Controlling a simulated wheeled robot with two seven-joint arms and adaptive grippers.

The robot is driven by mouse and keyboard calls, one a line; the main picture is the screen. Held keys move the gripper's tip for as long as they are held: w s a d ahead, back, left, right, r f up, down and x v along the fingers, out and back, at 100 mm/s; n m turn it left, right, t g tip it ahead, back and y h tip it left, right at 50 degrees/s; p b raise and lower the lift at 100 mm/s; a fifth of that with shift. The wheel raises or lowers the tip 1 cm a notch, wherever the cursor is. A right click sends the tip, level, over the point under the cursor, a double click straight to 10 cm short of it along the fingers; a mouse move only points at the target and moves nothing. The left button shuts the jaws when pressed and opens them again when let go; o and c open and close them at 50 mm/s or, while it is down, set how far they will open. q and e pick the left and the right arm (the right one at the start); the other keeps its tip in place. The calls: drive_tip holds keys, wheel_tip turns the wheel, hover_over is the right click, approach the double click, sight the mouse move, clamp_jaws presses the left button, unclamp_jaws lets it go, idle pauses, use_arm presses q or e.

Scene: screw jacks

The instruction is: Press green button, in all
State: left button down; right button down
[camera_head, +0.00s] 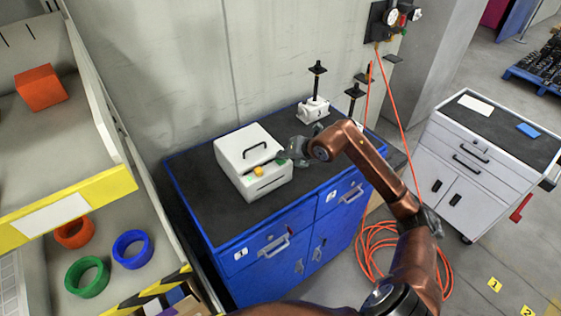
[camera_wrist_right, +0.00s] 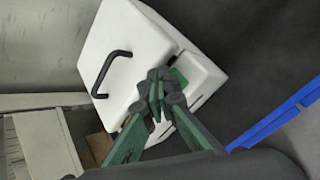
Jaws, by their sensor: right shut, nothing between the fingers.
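A white box (camera_head: 236,153) with a black handle stands on the dark top of the blue cabinet. It also fills the upper part of the wrist view (camera_wrist_right: 130,40). In the wrist view a green patch that looks like the green button (camera_wrist_right: 181,76) lies just beside my fingertips. My right gripper (camera_head: 286,156) is shut and empty, its tips (camera_wrist_right: 160,76) close over the button. I cannot tell whether they touch it. My left gripper is not in view.
Screw jacks (camera_head: 315,105) stand behind the gripper on the blue cabinet (camera_head: 215,226). An orange hose (camera_head: 372,250) lies coiled on the floor at right. A grey tool cabinet (camera_head: 465,165) stands further right. A shelf with coloured rings is at left.

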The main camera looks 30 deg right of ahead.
sight(282, 161)
drive_tip(key=shift+f+b, duration=0.4)
drive_tip(key=shift+f, duration=0.05)
idle(0.6)
drive_tip(key=shift+r, duration=0.15)
idle(0.3)
drive_tip(key=shift+r+p, duration=0.5)
drive_tip(key=shift+r, duration=0.3)
drive_tip(key=shift+r+p, duration=1.4)
drive_tip(key=shift+r, duration=1.1)
